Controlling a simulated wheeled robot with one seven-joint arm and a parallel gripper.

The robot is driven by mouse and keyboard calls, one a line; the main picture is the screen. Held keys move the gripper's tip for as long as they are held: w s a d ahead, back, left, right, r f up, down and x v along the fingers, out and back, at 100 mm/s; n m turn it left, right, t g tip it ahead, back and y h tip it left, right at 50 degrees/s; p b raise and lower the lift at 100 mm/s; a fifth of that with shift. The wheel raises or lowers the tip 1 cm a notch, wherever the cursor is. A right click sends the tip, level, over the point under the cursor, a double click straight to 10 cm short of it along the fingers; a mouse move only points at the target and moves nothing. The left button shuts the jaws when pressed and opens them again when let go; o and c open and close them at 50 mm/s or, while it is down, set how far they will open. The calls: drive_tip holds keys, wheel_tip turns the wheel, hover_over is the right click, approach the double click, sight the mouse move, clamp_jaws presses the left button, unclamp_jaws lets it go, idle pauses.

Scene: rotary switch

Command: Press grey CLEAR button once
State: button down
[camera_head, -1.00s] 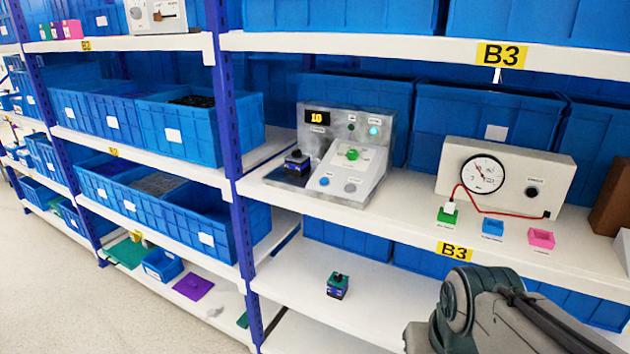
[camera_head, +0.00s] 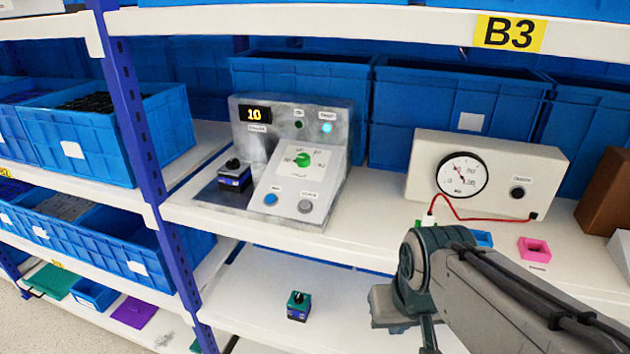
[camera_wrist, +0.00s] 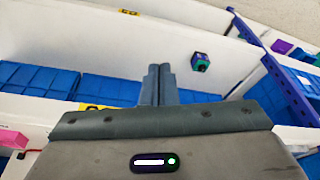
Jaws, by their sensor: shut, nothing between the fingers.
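The grey CLEAR button (camera_head: 305,206) is on the sloped front of the metal control panel (camera_head: 335,205), right of a blue button (camera_head: 271,199) and below a green rotary knob (camera_head: 303,159). The panel's display (camera_head: 255,114) reads 10, and a cyan lamp (camera_head: 327,128) is lit at its upper right. In the head view my arm reaches in from the lower right, with its wrist below and right of the panel, apart from the button. In the wrist view my gripper (camera_wrist: 157,70) is shut and empty. The button does not show there.
A white gauge box (camera_head: 490,170) with a red cable stands right of the panel. Pink (camera_head: 535,248) and blue holders sit in front of it. A small dark block with a green top (camera_head: 299,305) stands on the lower shelf. A blue post (camera_head: 140,120) rises left of the panel.

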drive_tip(key=shift+d, duration=0.2)
drive_tip(key=shift+w+a+r, duration=0.1)
drive_tip(key=shift+a, duration=0.05)
drive_tip(key=w+a+r+m+t+y+p, duration=0.3)
drive_tip(key=w+a+r+m, duration=0.4)
drive_tip(key=w, duration=0.4)
drive_tip(key=w+a+r+m+t+y+p, duration=0.3)
drive_tip(key=w+a+r+m+p, duration=0.2)
drive_tip(key=w+a+r+m, duration=0.3)
drive_tip(key=w, duration=0.4)
drive_tip(key=shift+p, duration=0.4)
